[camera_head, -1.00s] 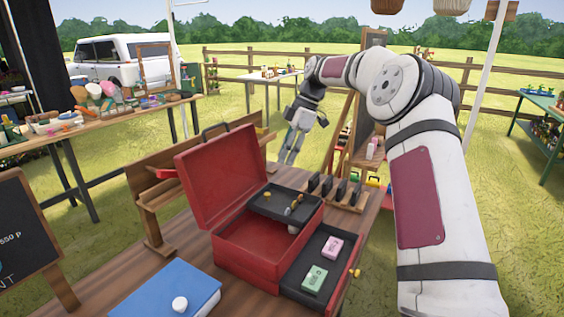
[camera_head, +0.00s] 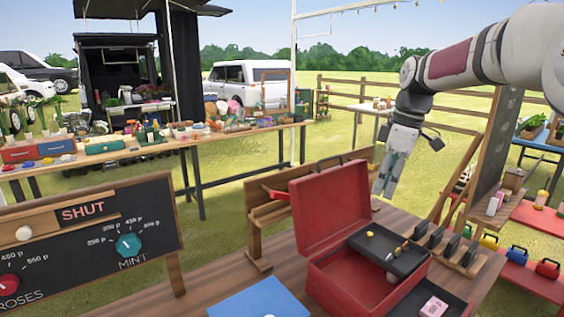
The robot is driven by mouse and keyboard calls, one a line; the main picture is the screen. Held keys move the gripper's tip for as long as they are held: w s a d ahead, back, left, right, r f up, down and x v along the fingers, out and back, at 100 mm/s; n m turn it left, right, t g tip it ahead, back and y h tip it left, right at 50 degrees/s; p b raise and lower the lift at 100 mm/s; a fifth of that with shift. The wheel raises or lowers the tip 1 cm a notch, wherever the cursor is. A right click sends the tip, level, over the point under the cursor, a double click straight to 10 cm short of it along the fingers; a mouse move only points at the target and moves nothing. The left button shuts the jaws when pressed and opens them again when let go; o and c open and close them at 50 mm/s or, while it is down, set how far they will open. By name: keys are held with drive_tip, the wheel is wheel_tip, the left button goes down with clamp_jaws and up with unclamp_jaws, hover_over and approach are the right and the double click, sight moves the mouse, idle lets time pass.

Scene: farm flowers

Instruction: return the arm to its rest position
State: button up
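My arm reaches in from the upper right, bends at an elbow and hangs down behind the red toolbox. My gripper (camera_head: 382,188) points downward beyond the toolbox, in the air past the wooden table's back edge. Its fingertips are small and partly overlapped, so I cannot tell whether it is open or shut. No held object shows at it.
The red toolbox (camera_head: 329,208) stands open with its lid up on the wooden table (camera_head: 225,282). A blackboard sign (camera_head: 75,237) is at left, and an easel board (camera_head: 496,135) at right. Grass lies beyond.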

drive_tip(key=s+a+r+m+t+h+p, duration=0.1)
drive_tip(key=s+a+r+m, duration=0.15)
drive_tip(key=s, duration=0.75)
drive_tip(key=s+a+r+m+t+h+p, duration=0.15)
drive_tip(key=s+r+m, duration=0.25)
drive_tip(key=s, duration=0.6)
drive_tip(key=s+f+m+p, duration=0.1)
drive_tip(key=s+f+m, duration=0.1)
drive_tip(key=s, duration=0.7)
drive_tip(key=s+f+m, duration=0.3)
drive_tip(key=s+m, duration=0.1)
drive_tip(key=s, duration=0.4)
drive_tip(key=shift+s+a+t+y+p, duration=0.35)
drive_tip(key=shift+t+p, duration=0.05)
drive_tip(key=shift+t, duration=0.05)
drive_tip(key=shift+d+m, duration=0.15)
drive_tip(key=shift+m, duration=0.1)
